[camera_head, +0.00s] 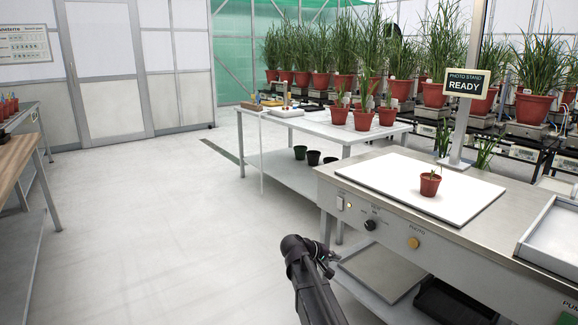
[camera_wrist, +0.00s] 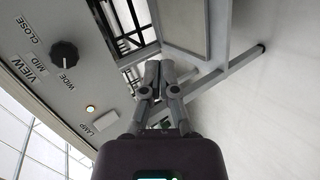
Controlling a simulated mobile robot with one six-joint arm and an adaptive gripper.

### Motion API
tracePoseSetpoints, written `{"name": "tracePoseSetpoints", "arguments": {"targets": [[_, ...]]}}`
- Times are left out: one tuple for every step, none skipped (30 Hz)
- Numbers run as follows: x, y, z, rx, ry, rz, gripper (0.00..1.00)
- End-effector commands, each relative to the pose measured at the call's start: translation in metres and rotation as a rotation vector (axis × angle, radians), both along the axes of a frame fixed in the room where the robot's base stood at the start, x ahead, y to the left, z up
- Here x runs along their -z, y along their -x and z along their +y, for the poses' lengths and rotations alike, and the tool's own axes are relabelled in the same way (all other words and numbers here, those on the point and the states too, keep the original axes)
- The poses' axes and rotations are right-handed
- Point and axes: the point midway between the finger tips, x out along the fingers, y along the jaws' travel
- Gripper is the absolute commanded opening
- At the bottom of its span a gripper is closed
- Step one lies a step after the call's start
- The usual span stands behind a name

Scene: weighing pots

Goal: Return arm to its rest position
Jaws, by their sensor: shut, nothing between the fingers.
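My gripper shows in the wrist view (camera_wrist: 159,75) with its two fingers together and nothing between them. In the head view my arm reaches up from the bottom edge, left of the photo stand bench (camera_head: 400,215); the gripper is mostly hidden behind the arm there. In the wrist view the bench's front panel (camera_wrist: 60,95) lies to the left of the fingers, with a black knob and a lit lamp button. A small potted plant (camera_head: 429,184) stands upright on the white board (camera_head: 385,177) of the photo stand, apart from my gripper.
A sign reading READY (camera_head: 468,83) stands on a post behind the board. A table (camera_head: 290,125) with several red pots is farther back. A grey tray (camera_head: 553,235) is at the right. The floor (camera_head: 150,220) left of my arm is clear.

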Motion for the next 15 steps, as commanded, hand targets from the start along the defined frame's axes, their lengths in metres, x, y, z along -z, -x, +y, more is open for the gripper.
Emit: {"name": "tracePoseSetpoints", "arguments": {"targets": [[0.003, 0.025, -0.012, 0.028, -0.058, 0.019, 0.0], [0.007, 0.035, -0.016, 0.043, -0.094, 0.031, 0.0], [0.012, 0.048, -0.021, 0.062, -0.142, 0.045, 0.0], [0.015, 0.058, -0.025, 0.077, -0.177, 0.056, 0.0], [0.019, 0.068, -0.028, 0.091, -0.212, 0.068, 0.0], [0.023, 0.082, -0.031, 0.11, -0.261, 0.083, 0.0], [0.026, 0.092, -0.033, 0.123, -0.296, 0.094, 0.0], [0.028, 0.102, -0.035, 0.137, -0.333, 0.105, 0.0], [0.032, 0.116, -0.037, 0.155, -0.381, 0.119, 0.0], [0.034, 0.127, -0.038, 0.169, -0.417, 0.131, 0.0], [0.036, 0.137, -0.039, 0.182, -0.453, 0.141, 0.0], [0.038, 0.15, -0.04, 0.199, -0.503, 0.155, 0.0], [0.04, 0.16, -0.039, 0.211, -0.538, 0.166, 0.0], [0.041, 0.17, -0.039, 0.222, -0.573, 0.176, 0.0], [0.043, 0.182, -0.038, 0.236, -0.618, 0.189, 0.0]]}}
